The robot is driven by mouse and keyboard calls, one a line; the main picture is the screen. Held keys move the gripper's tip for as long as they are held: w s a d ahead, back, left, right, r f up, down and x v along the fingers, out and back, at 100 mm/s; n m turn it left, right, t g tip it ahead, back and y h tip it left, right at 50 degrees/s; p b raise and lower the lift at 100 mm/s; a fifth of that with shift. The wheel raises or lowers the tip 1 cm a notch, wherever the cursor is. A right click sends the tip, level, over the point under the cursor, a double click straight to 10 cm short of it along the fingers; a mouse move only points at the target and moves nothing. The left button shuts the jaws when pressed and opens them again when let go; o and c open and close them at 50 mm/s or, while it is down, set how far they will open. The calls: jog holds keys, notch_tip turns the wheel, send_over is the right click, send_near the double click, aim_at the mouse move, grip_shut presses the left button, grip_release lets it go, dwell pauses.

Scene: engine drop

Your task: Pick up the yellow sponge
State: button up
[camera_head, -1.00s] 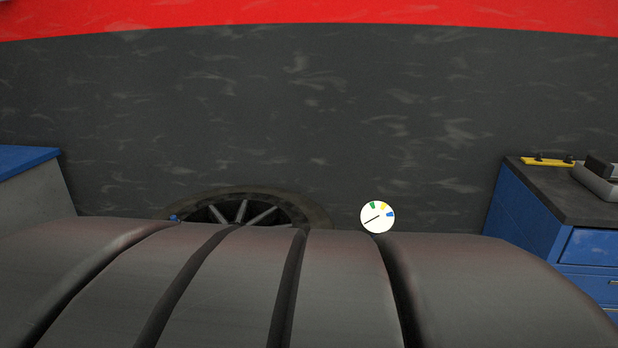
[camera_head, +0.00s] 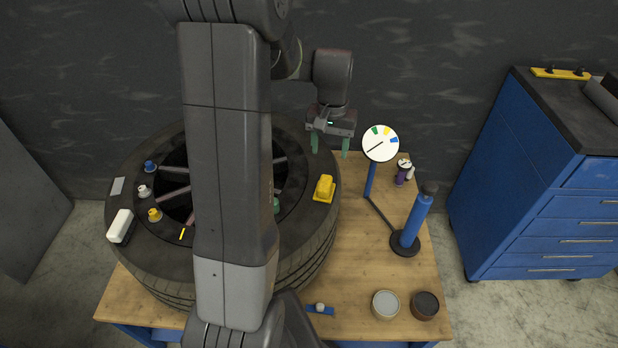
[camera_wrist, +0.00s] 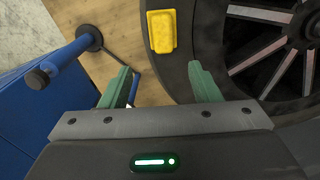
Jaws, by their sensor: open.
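The yellow sponge (camera_head: 325,188) lies on the right side of the tire (camera_head: 318,232) in the head view. In the wrist view the sponge (camera_wrist: 162,31) is at the top middle, on the dark tire sidewall near its outer edge. My gripper (camera_head: 330,146) is above and beyond the sponge in the head view, apart from it. In the wrist view my gripper (camera_wrist: 160,85) has its two green fingers spread with nothing between them. The sponge is fully visible beyond the fingertips.
The tire lies flat on a wooden table (camera_head: 350,290). A gauge (camera_head: 380,143) and a blue pump (camera_head: 415,220) stand right of the sponge. Several caps and a white block (camera_head: 121,226) are on the tire's left. Two round tins (camera_head: 385,304) sit at the front right. My arm hides the tire's middle.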

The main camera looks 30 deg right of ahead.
aim_at(325, 182)
notch_tip(325, 182, down, 8)
jog(key=shift+s+r, duration=0.1)
jog(key=shift+r, duration=0.05)
jog(key=f, duration=0.2)
jog(key=a+f, duration=0.1)
jog(key=f, duration=0.1)
jog(key=shift+s+f, duration=0.1)
jog(key=shift+f, duration=0.5)
jog(key=c, duration=1.1)
jog(key=shift+o, duration=0.2)
jog(key=shift+r, duration=0.15)
notch_tip(325, 182, up, 10)
jog(key=shift+f, duration=0.1)
jog(key=o, duration=0.4)
jog(key=c, duration=0.3)
